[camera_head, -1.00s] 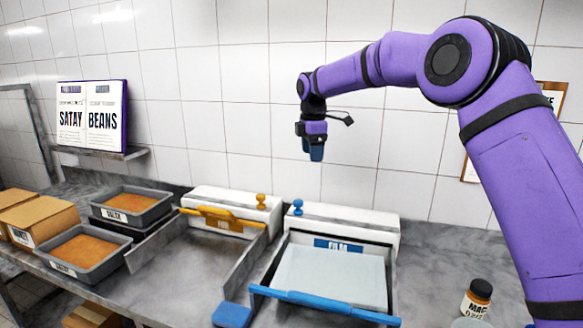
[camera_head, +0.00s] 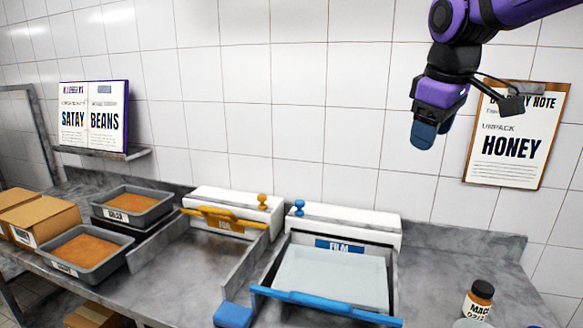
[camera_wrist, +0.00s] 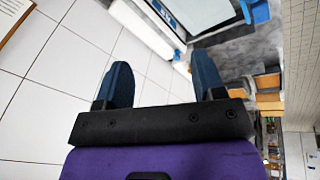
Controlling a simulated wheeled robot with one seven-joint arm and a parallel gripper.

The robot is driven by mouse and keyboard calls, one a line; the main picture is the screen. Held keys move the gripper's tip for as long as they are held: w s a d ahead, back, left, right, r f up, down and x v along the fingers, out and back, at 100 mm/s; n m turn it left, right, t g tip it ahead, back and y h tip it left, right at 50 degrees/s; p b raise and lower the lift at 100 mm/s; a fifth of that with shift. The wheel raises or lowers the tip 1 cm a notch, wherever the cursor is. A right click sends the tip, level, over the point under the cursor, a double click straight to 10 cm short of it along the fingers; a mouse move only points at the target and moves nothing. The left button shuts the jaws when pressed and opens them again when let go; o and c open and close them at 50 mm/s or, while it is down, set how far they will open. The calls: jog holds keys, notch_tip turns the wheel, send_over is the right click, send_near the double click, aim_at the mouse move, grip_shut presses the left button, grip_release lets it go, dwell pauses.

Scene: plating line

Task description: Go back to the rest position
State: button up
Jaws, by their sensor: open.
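My gripper (camera_head: 424,134) is high at the upper right in the head view, in front of the tiled wall and well above the counter. In the wrist view its two blue fingers (camera_wrist: 162,85) stand apart with nothing between them. My purple arm enters from the top right corner of the head view. The gripper touches nothing and is left of the delivery note board.
The film dispenser (camera_head: 335,228) with its blue bar and the orange-handled dispenser (camera_head: 232,203) stand on the counter. Trays (camera_head: 92,262) and boxes (camera_head: 48,222) are at left. A jar (camera_head: 478,300) stands at front right. A HONEY note (camera_head: 510,140) hangs on the wall.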

jog(key=s+d+f+m, duration=0.3)
jog(key=s+f+m, duration=0.1)
jog(key=s, duration=0.6)
jog(key=s+d+f+m+t, duration=0.1)
jog(key=s+d+f+m, duration=0.2)
jog(key=s, duration=0.7)
jog(key=shift+d+f+m+t, duration=0.2)
jog(key=shift+f+m+t, duration=0.1)
jog(key=shift+f+m, duration=0.35)
